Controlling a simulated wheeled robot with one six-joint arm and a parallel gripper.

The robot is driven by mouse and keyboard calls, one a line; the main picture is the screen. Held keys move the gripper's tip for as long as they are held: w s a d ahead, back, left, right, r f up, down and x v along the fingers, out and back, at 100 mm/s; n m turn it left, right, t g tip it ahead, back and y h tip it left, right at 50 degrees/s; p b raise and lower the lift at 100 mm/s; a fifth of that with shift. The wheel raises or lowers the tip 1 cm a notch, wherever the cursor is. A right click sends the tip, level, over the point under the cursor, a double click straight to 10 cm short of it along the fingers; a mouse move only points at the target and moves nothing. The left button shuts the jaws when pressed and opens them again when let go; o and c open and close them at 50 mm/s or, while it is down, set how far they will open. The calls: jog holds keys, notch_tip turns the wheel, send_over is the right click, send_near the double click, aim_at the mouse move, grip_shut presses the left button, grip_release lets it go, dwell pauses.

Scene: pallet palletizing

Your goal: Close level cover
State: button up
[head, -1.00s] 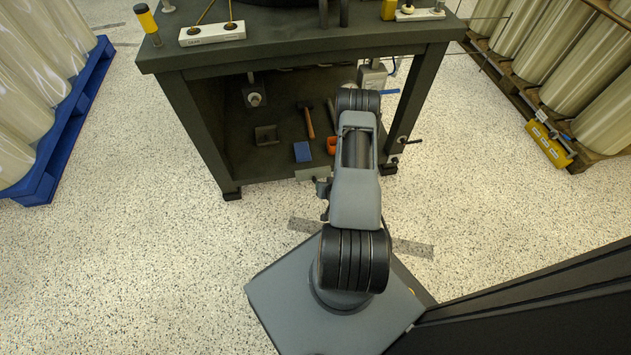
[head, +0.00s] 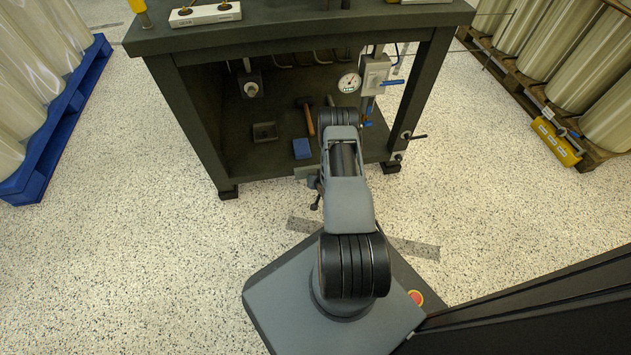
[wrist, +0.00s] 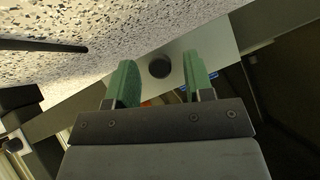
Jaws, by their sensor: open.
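In the wrist view my gripper (wrist: 160,66) is open, its two green fingers apart with nothing held between them. A pale flat plate (wrist: 220,38) with a dark round spot lies beyond the fingertips; I cannot tell whether they touch it. In the head view a small grey plate (head: 305,172) shows at the bench's lower front edge, left of my arm. It may be the same plate. I cannot tell for sure which part is the level cover. My gripper is hidden behind my arm in the head view.
The dark bench (head: 190,120) stands ahead, with a hammer (head: 307,118), a blue block (head: 301,149) and a gauge (head: 349,83) with a valve box (head: 375,74) inside. A blue pallet (head: 60,135) is left, a wooden pallet (head: 535,95) right.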

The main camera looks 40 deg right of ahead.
jog(key=shift+w+f, duration=0.15)
jog(key=shift+c, duration=0.3)
grip_shut()
jog(key=shift+f, duration=0.25)
jog(key=shift+w+d+f+t+h, duration=0.15)
jog(key=shift+f+t+h, duration=0.1)
jog(key=shift+t, duration=0.35)
jog(key=shift+w+f+t+h, duration=0.1)
jog(key=shift+f+t+h, duration=0.15)
jog(key=shift+t, duration=0.35)
jog(key=shift+o, duration=0.3)
grip_release()
jog(key=shift+r, duration=0.1)
